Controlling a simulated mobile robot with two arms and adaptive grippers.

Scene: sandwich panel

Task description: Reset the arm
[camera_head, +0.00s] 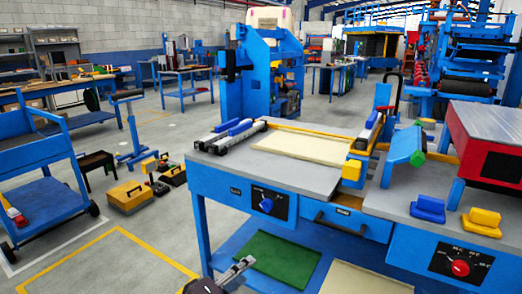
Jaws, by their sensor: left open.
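My left gripper (240,268) pokes in at the bottom edge, left of centre, with its grey fingers pointing up and right. It is open, and nothing shows between its fingers. It is in front of the blue workbench (228,185), below the level of its top in the picture. Most of my left arm is out of view. My right gripper is not in view.
A blue cart (45,205) and yellow toolbox (128,196) stand left. The yellow-lined floor (100,265) is clear.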

